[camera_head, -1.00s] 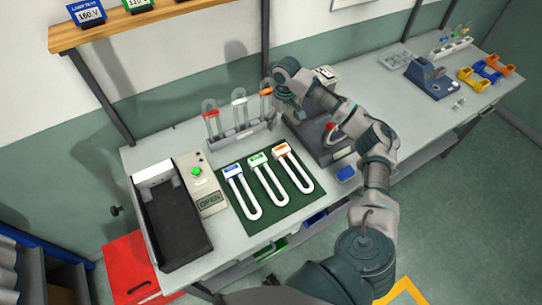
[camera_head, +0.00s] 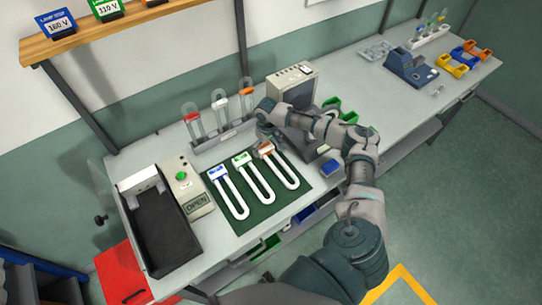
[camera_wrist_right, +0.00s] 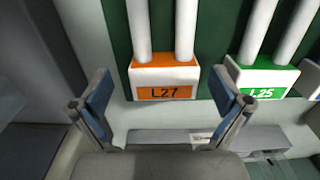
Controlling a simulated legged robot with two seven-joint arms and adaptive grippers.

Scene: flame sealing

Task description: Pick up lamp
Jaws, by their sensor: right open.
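Three white U-shaped lamps lie side by side on a dark green mat (camera_head: 262,214): a blue-capped lamp (camera_head: 233,195), a green-capped lamp (camera_head: 257,180) and an orange-capped lamp (camera_head: 281,168). My right gripper (camera_head: 266,138) is open and empty, just behind the orange cap. In the right wrist view, the open fingers (camera_wrist_right: 166,95) stand either side of the orange cap (camera_wrist_right: 164,80), marked L27, which lies slightly ahead of them. The green cap (camera_wrist_right: 266,80), marked L25, is to the right of the right finger. My left gripper is not in view.
A rack (camera_head: 222,139) with red-, white- and orange-tipped lamps stands behind the mat. A device with a green button (camera_head: 186,181) and a black tray (camera_head: 164,229) are to the left. A grey box (camera_head: 291,84) stands behind my right arm.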

